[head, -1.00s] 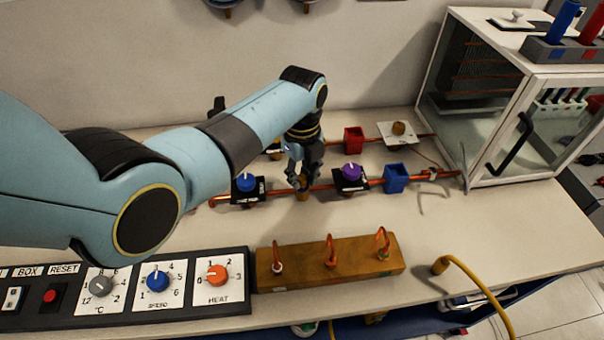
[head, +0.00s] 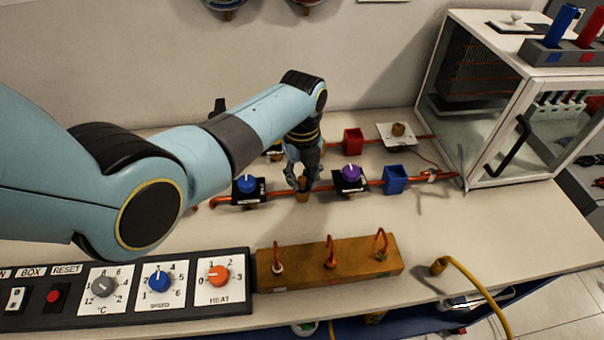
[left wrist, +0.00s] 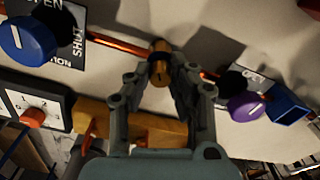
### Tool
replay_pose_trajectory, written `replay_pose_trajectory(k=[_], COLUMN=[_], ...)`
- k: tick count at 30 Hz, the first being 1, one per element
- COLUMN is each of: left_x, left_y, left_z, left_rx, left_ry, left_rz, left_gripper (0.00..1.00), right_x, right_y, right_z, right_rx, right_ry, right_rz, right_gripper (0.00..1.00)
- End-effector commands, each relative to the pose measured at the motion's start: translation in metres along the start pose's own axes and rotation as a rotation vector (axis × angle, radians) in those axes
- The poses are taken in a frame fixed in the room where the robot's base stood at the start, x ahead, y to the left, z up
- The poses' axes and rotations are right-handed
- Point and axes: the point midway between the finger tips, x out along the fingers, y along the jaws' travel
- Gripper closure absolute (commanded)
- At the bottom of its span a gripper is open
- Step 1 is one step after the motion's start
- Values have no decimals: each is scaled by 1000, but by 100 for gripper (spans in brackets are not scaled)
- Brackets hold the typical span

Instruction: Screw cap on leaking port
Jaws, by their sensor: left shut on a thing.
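My left gripper (head: 302,184) is shut on a brass-coloured cap (head: 302,196) at the front copper pipe (head: 328,187), between the blue knob (head: 247,184) and the purple knob (head: 350,173). The cap also shows between the fingertips in the left wrist view (left wrist: 159,70), against the pipe (left wrist: 118,43). The cap's seat on the port is too small and covered to judge. No leak can be made out. My right gripper is in neither view.
A blue block (head: 395,180) sits on the front pipe. A wooden block with copper loops (head: 345,262), a control panel (head: 130,312) and a glass cabinet (head: 500,100) surround the area.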

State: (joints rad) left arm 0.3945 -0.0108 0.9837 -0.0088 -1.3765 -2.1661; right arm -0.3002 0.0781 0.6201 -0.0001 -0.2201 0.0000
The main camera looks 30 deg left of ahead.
Motion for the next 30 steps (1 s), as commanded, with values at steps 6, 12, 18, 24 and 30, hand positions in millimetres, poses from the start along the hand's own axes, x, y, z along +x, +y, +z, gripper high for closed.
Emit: replay_pose_trajectory(k=[6,12,18,24,30], left_x=[-1,0,-1,-2,0], left_y=[0,0,0,0,0], left_z=[0,0,0,-1,-1], left_rx=[221,255,280,539,706], left_ry=[2,1,2,3,4], left_rz=[1,0,0,0,0], left_gripper=[100,100,100,100,100], right_x=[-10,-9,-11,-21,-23], right_y=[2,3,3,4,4], right_z=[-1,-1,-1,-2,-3], right_rx=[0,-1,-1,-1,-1], right_ry=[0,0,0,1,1], right_rz=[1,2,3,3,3], right_gripper=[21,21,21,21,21])
